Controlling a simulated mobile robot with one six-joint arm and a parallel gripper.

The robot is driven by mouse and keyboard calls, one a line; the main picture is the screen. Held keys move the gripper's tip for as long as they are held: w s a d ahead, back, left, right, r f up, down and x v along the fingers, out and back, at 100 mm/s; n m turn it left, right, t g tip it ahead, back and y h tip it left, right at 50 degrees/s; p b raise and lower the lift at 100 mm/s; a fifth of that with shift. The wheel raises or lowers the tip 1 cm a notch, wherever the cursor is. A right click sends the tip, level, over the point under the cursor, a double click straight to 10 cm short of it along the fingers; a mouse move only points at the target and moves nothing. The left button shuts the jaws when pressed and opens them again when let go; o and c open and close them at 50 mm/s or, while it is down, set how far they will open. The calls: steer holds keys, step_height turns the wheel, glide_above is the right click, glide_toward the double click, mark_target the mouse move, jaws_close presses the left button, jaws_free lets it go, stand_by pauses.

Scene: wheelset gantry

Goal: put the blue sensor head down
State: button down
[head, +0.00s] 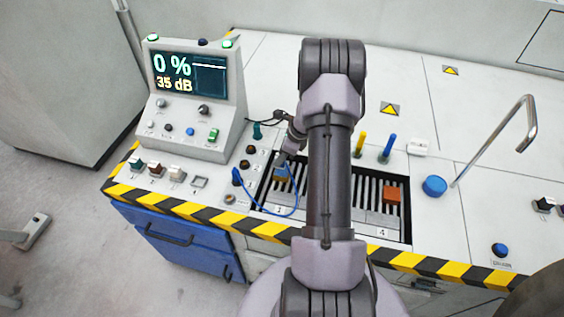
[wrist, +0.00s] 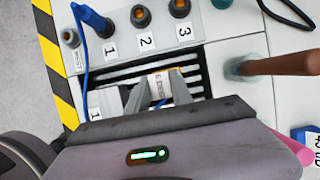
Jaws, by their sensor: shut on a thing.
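My gripper (head: 285,161) is shut on a small block at the left part of the dark slatted bay (head: 360,185). I take this block to be the sensor head (head: 281,174); its colours look orange and blue, and the fingers hide much of it. In the wrist view it is a pale labelled block (wrist: 160,82) between the two fingers, over the slats. I cannot tell whether it touches them. A blue cable (head: 296,205) loops from the blue plug (head: 236,177) in a socket towards the gripper.
An orange-red block (head: 391,194) sits at the bay's right. A console (head: 195,100) reading "0 %" and "35 dB" stands left. Yellow (head: 360,144) and blue (head: 387,148) upright handles, a blue knob (head: 434,186) and a bent metal rod (head: 492,138) stand right. The bench behind is mostly clear.

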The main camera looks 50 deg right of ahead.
steer(key=shift+w+d+f, duration=0.15)
steer(key=shift+d+f, duration=0.05)
steer(key=shift+d, duration=0.3)
step_height(320, 180, down, 4)
steer(key=shift+r+b, duration=0.25)
steer(key=shift+b, duration=0.65)
steer(key=shift+r, duration=0.15)
steer(key=c, duration=1.1)
jaws_free()
